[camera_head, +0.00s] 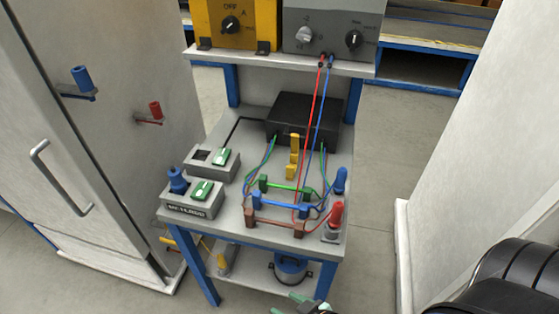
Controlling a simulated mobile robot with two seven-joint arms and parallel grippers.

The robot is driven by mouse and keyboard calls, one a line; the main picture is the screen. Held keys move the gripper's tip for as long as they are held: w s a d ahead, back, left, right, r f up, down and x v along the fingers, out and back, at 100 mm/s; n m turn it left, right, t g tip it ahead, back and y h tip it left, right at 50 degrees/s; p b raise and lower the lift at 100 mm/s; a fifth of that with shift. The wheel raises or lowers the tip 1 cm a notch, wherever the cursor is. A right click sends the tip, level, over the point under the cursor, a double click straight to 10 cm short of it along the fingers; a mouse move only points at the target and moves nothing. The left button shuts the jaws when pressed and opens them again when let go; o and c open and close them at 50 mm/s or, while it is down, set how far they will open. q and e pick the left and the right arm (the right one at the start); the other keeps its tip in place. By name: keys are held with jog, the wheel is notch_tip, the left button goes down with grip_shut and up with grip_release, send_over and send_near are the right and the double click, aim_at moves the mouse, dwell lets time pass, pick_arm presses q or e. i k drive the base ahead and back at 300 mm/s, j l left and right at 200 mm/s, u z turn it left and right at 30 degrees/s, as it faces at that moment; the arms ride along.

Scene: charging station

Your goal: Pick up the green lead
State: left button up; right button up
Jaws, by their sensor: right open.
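The green lead (284,187) lies across the front of the blue-framed bench, behind the blue and brown-red leads. Its green ends stand upright and thin green wires run back toward the black box (303,117). The blue lead (281,203) and the brown-red lead (272,227) lie in front of it. My right gripper (299,303) shows only in part at the bottom edge, open, below and in front of the bench and well apart from the green lead. My left gripper is not in view.
Red and blue handles (336,213) stand at the bench's right edge. Two grey switch boxes (196,198) with green switches stand on the left. A yellow part (293,155) stands behind the leads. Meters sit on the upper shelf (345,66). White cabinets flank the bench.

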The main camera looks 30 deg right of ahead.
aim_at(263, 184)
jog(key=z, duration=1)
